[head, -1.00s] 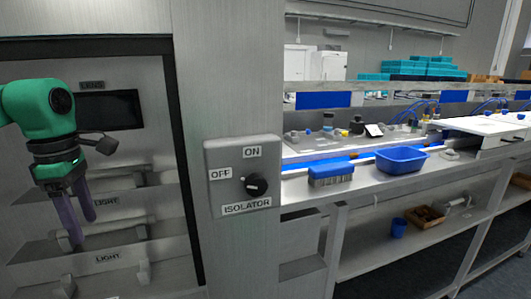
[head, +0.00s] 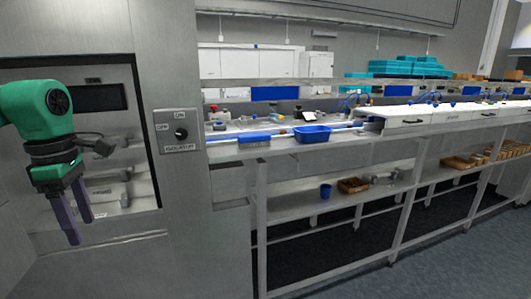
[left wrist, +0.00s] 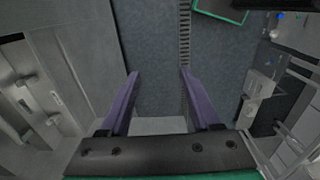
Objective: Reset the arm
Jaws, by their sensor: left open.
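My left arm, green with a dark wrist, comes in from the left in the head view. Its gripper (head: 82,222) points down with two purple fingers apart and nothing between them. It hangs in front of the grey machine cabinet (head: 200,210). In the left wrist view the same gripper (left wrist: 157,75) is open over dark floor and a pale surface. My right gripper is in no frame. The isolator switch (head: 180,133), a black knob on a grey plate marked ON and OFF, is on the cabinet, right of the gripper and apart from it.
A long bench (head: 290,147) runs off to the right, with a blue tray (head: 312,134) and a blue-backed brush (head: 254,140) on it. A lower shelf (head: 300,204) holds a blue cup (head: 325,191) and a brown box (head: 353,185). Open floor (head: 450,255) lies at the lower right.

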